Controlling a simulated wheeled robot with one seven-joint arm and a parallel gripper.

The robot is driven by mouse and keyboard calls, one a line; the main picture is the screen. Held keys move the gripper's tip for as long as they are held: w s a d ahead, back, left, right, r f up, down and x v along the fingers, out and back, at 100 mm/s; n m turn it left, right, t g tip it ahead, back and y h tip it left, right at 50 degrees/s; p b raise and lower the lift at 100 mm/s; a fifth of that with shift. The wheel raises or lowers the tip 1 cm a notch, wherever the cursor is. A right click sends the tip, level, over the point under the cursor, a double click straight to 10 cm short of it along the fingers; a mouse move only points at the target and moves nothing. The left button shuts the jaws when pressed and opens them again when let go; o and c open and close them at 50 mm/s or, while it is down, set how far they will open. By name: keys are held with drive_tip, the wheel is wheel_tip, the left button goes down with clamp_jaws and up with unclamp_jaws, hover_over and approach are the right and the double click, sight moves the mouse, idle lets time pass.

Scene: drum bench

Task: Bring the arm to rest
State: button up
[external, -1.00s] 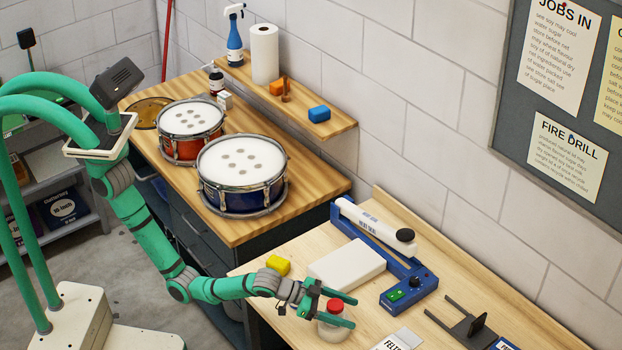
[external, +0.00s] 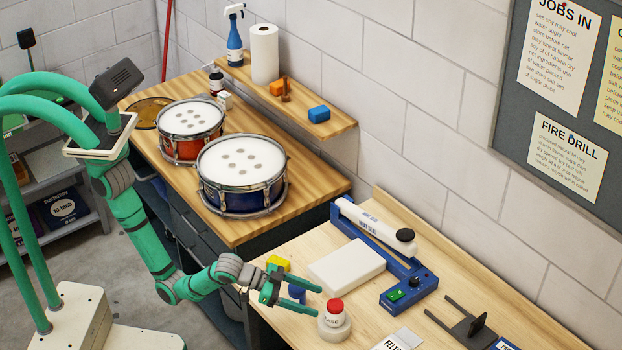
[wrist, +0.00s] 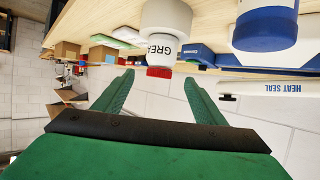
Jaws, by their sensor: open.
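My gripper (external: 296,300) is open and empty, with its green fingers spread apart. In the external view it is over the near left part of the light wood bench, to the left of the white jar (external: 334,323) with a red cap, and apart from it. The wrist view also shows my open fingers (wrist: 155,95), with the jar (wrist: 166,30) upside down beyond them, its label partly reading "GREA". My arm is bent, with the elbow low beside the drum bench.
A small dark blue object (external: 297,291) stands by my fingers. A yellow block (external: 278,263), a white slab (external: 346,267) and a blue heat sealer (external: 410,290) are on the same bench. Two drums, one blue (external: 240,190) and one red (external: 190,145), stand on the other bench.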

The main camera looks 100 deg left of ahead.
drive_tip(key=shift+f, duration=0.15)
drive_tip(key=s+f+h, duration=0.1)
drive_tip(key=s+f, duration=0.1)
drive_tip(key=s+d+f+m+h, duration=0.1)
drive_tip(key=s+f, duration=0.2)
drive_tip(key=s+d+f+h, duration=0.1)
drive_tip(key=s+f, duration=0.1)
drive_tip(key=shift+s+d+f+m+t, duration=0.2)
drive_tip(key=shift+d+m+t, duration=0.05)
drive_tip(key=shift+m+t, duration=0.05)
drive_tip(key=s+d+f+h, duration=0.1)
drive_tip(key=s+f+h, duration=0.3)
drive_tip(key=s, duration=0.8)
drive_tip(key=s+a+f+y, duration=0.1)
drive_tip(key=s+a+f, duration=0.1)
drive_tip(key=s+a, duration=0.3)
drive_tip(key=s+a+f+n+t+y, duration=0.1)
drive_tip(key=s+a+f, duration=0.1)
drive_tip(key=s+a, duration=0.3)
drive_tip(key=s+a+f+y, duration=0.1)
drive_tip(key=s+a+f, duration=0.2)
drive_tip(key=s+a, duration=0.25)
drive_tip(key=s+a+r+y, duration=0.3)
drive_tip(key=s+a, duration=0.7)
drive_tip(key=s, duration=0.4)
drive_tip(key=shift+n+y, duration=0.3)
drive_tip(key=shift+y, duration=0.2)
